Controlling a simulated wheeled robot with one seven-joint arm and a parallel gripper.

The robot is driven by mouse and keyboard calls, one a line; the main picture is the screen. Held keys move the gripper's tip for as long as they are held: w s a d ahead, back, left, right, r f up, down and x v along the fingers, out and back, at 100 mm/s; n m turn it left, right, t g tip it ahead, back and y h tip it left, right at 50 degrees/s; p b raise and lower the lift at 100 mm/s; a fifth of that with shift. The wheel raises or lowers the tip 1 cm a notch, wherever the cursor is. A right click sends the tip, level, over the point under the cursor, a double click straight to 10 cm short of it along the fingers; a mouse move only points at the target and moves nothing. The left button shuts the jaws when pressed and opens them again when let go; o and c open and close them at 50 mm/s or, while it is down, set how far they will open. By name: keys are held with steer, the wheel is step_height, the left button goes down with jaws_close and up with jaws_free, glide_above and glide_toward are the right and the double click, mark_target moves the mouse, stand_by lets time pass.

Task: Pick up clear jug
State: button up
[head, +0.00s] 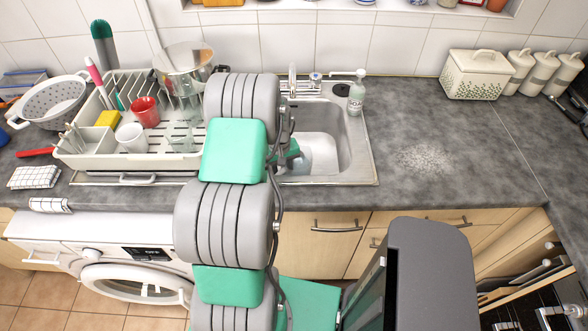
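My arm reaches forward over the counter and hides the left part of the steel sink (345,150). A small green and dark part of my gripper (289,155) shows past the arm, over the sink basin. Its fingers are not clear, so I cannot tell whether it is open or shut, or holds anything. A pale, bluish patch in the basin beside it is too small to identify. I cannot make out a clear jug for certain; it may be hidden behind my arm. A clear glass vessel (181,141) stands in the dish rack (86,160), left of my arm.
The rack also holds a red cup (145,112), a white cup (131,138) and a yellow sponge (108,118). A steel pot (185,62) stands behind. A soap bottle (356,97) stands at the sink's back right. The counter (440,130) right of the sink is largely clear.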

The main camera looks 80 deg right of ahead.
steer(key=shift+c, duration=0.5)
jaws_close()
stand_by(0.4)
stand_by(0.4)
steer(key=shift+d, duration=0.1)
